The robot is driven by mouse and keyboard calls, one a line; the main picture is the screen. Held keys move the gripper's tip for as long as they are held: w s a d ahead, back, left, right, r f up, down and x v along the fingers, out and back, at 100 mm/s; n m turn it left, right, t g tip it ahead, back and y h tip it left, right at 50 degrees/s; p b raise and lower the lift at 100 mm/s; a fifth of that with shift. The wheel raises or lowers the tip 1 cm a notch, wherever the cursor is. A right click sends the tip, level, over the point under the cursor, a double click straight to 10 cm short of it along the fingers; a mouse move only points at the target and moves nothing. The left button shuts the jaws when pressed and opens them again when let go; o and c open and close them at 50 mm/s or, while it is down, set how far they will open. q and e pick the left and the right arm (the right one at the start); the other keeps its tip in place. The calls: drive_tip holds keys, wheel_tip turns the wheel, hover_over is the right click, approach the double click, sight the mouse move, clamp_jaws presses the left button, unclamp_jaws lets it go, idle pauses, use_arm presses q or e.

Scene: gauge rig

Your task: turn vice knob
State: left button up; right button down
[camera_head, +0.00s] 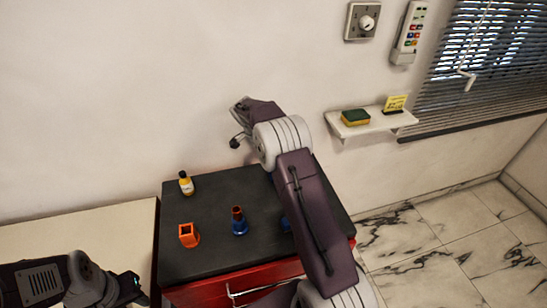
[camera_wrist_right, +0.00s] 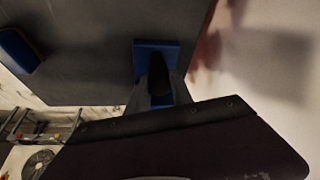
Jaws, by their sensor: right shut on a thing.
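In the right wrist view, a blue block (camera_wrist_right: 152,47) with a dark upright part (camera_wrist_right: 158,72) stands on the dark top near its edge. My right gripper (camera_wrist_right: 160,88) has its grey fingers either side of this part and is shut on it. In the head view, a blue piece (camera_head: 285,224) shows just left of my right arm, which hides the rest of it. I cannot see the right fingertips there. My left gripper (camera_head: 138,287) is at the lower left, away from the objects; its opening is unclear.
The dark-topped red cabinet (camera_head: 180,262) also holds a yellow bottle (camera_head: 186,183), an orange square holder (camera_head: 189,235) and a blue stand with an orange-red top (camera_head: 239,222). A wall shelf (camera_head: 372,129) carries a sponge (camera_head: 355,117). A beige counter (camera_head: 90,235) lies left.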

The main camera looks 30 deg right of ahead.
idle(0.3)
drive_tip(key=c, duration=1.4)
unclamp_jaws()
drive_tip(key=v, duration=0.9)
